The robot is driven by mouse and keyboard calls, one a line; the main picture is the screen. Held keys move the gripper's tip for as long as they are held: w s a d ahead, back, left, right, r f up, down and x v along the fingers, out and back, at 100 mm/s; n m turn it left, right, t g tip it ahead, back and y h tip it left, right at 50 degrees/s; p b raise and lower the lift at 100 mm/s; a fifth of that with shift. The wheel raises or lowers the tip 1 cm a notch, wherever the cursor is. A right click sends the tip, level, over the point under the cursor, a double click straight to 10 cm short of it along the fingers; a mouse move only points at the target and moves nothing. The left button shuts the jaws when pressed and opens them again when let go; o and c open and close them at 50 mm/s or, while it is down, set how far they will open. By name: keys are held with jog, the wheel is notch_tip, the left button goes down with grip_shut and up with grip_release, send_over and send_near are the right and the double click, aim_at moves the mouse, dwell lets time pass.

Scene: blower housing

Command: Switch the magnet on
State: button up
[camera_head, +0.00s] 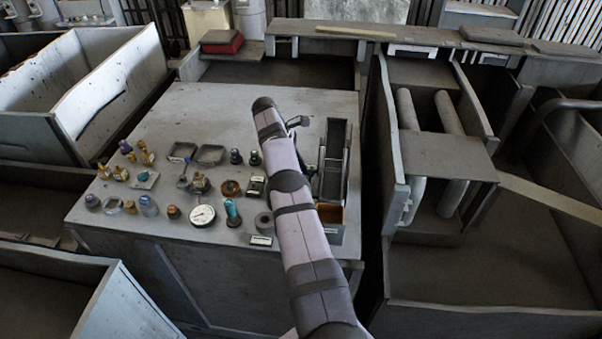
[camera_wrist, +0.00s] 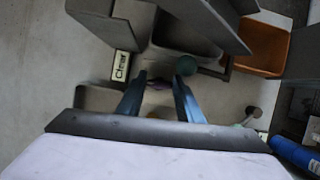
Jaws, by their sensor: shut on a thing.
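In the wrist view my gripper (camera_wrist: 160,82) points down with its two blue fingers apart, shut on a small dark purplish thing (camera_wrist: 158,86) between the tips. That thing is mostly hidden and blurred; I cannot tell whether it belongs to the magnet. A round teal knob (camera_wrist: 187,65) is close by the right fingertip; I cannot tell if they touch. A grey block-like part (camera_wrist: 98,99) is partly hidden behind the left finger. I cannot single out the magnet or its switch position.
Several small parts and a dial gauge (camera_head: 202,215) cover the bench's left.

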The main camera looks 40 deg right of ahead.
jog(key=shift+r, duration=0.1)
jog(key=o, duration=1.1)
jog(key=shift+w+n, duration=0.1)
jog(key=shift+n, duration=0.4)
jog(key=shift+n, duration=0.4)
